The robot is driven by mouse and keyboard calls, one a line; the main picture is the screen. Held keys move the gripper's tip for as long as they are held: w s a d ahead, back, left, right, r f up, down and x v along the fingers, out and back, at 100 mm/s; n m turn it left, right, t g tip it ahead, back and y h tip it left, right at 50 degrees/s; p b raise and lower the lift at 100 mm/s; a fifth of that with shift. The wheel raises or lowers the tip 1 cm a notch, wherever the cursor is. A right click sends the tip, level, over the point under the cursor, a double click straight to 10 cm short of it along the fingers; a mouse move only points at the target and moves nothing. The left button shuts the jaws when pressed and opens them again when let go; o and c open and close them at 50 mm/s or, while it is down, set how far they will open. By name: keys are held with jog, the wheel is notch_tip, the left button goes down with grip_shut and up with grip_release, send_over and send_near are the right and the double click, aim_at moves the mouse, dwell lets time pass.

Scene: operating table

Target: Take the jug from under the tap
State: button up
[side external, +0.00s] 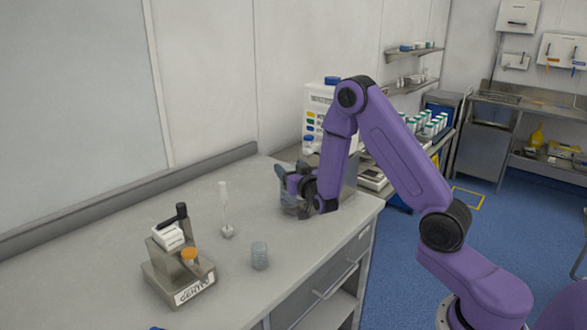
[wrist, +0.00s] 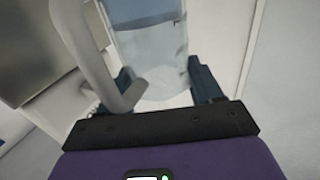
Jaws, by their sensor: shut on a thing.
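The jug (wrist: 150,45) is clear and bluish, with a pale handle (wrist: 88,55) on its left side in the wrist view. My gripper (wrist: 160,75) is shut on the jug, with one dark finger on each side of its body. In the side view the jug (side external: 288,204) shows as a grey-blue shape at the far right part of the counter, partly covered by my gripper (side external: 300,186). The tap itself cannot be made out in either view.
A white dispenser (side external: 318,100) with coloured labels stands behind my arm. On the counter (side external: 110,230) are a small ribbed glass (side external: 259,256), a thin upright stand (side external: 225,205) and a metal device (side external: 180,270) with an orange-capped vial. The counter's middle is mostly clear.

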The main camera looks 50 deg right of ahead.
jog(key=shift+a, duration=1.9)
jog(key=shift+r, duration=0.1)
jog(key=shift+r, duration=1.4)
